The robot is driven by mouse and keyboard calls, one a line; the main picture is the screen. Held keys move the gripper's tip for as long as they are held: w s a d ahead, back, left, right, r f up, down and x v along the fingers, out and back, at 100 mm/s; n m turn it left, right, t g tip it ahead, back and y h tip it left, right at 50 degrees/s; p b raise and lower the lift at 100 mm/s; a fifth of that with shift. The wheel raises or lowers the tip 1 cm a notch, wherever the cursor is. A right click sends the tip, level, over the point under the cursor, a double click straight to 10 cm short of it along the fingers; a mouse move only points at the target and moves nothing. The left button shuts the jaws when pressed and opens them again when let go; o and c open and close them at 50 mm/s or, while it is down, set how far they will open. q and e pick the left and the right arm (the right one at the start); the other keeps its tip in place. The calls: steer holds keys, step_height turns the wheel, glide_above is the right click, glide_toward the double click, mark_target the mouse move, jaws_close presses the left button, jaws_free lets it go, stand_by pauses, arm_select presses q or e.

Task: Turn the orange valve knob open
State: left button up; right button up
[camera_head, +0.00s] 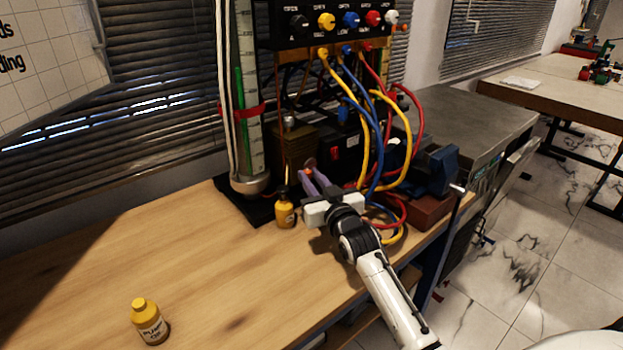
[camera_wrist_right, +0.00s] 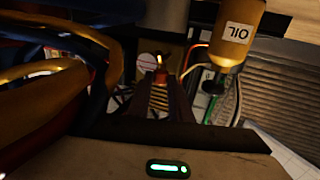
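A small orange piece, likely the valve knob (camera_head: 308,171), shows at the foot of the gauge rig in the head view. In the right wrist view an orange-red piece (camera_wrist_right: 160,77) with a yellow tip lies straight ahead, between the finger ends. My right gripper (camera_head: 314,178) reaches in low from the right, its fingers pointing at the rig's base. Its fingers (camera_wrist_right: 161,85) stand apart with a gap between them; whether they touch the knob I cannot tell. My left gripper is not in view.
A yellow oil bottle (camera_head: 285,214) stands close left of the right gripper. Yellow, blue and red hoses (camera_head: 375,150) hang close on its right, near a blue vise (camera_head: 437,168). Another yellow bottle (camera_head: 149,322) stands at the front left. The wooden bench (camera_head: 220,270) between is clear.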

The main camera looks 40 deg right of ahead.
jaws_close()
